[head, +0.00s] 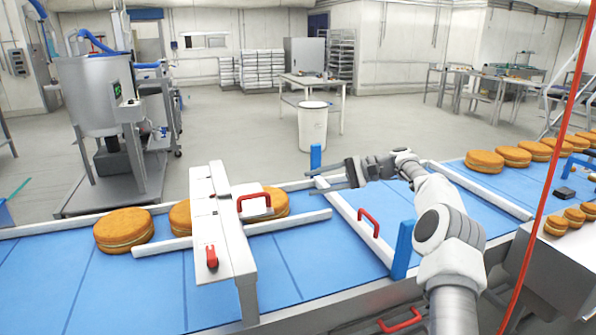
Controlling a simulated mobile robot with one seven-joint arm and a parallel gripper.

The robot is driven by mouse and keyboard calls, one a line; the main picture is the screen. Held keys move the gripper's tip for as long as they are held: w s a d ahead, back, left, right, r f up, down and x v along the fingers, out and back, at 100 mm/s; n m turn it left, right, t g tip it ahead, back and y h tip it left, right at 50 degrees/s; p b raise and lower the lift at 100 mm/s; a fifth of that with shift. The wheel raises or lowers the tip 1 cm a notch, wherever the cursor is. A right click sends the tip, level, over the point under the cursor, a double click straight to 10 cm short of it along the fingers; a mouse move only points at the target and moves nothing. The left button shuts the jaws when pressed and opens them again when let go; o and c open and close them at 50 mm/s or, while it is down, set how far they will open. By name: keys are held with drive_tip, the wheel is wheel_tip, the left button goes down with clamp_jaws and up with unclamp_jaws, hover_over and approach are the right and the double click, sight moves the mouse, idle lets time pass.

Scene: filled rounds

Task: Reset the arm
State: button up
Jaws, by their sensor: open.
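My gripper (326,180) is open and empty. Its two fingers point left above the blue conveyor belt (345,255), near the white cross rail and a blue post (316,156). My arm reaches up from the lower right and bends toward the left at the wrist. No cake is between the fingers.
Filled round cakes sit on the belt: one at the left (123,229), others partly hidden by a white bridge guard (222,232) with red handles, and several at the right (484,161). A second blue post (402,249) stands near my arm. A red cable (545,190) hangs at right.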

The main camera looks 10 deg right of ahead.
drive_tip(key=s+a+r+n+h, duration=0.2)
drive_tip(key=s+a+r+h, duration=0.1)
drive_tip(key=s+a+h, duration=0.4)
drive_tip(key=s+a+r+n+h, duration=0.2)
drive_tip(key=s+a+r, duration=0.2)
drive_tip(key=s, duration=0.4)
drive_tip(key=s+d+f+n+t+h, duration=0.1)
drive_tip(key=s+d+h, duration=0.1)
drive_tip(key=s, duration=0.7)
drive_tip(key=s+d+f+n+t+h, duration=0.1)
drive_tip(key=s+d+f+h, duration=0.1)
drive_tip(key=s, duration=0.7)
drive_tip(key=s+d+f+n+t+h, duration=0.1)
drive_tip(key=s+d, duration=0.3)
drive_tip(key=s, duration=0.6)
drive_tip(key=shift+d+f+t+h, duration=0.2)
drive_tip(key=shift+f+t+h, duration=0.3)
drive_tip(key=shift+f+h, duration=0.2)
drive_tip(key=shift+o, duration=0.4)
drive_tip(key=shift+s+a, duration=0.1)
